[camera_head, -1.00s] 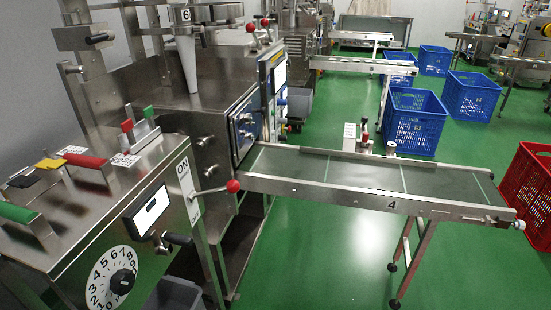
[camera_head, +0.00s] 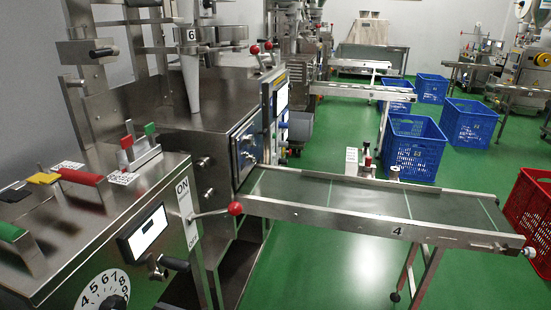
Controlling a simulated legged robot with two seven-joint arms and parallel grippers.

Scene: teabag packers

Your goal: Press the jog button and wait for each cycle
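The teabag packing machine (camera_head: 175,130) stands at the left, with a steel front cabinet (camera_head: 95,235). I cannot tell which control is the jog button. The cabinet carries a red-ball lever (camera_head: 235,209) beside an ON/OFF plate (camera_head: 187,213), a lit display (camera_head: 146,232) and a numbered dial (camera_head: 105,291) cut off by the bottom edge. A blue-edged control panel (camera_head: 246,148) is on the machine's side. Neither of my grippers is in view.
A conveyor (camera_head: 350,200) marked 4 runs right from the machine on thin legs. Blue crates (camera_head: 413,147) stand behind it, and a red crate (camera_head: 530,205) is at the right. Green floor (camera_head: 320,265) is open in front of the conveyor.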

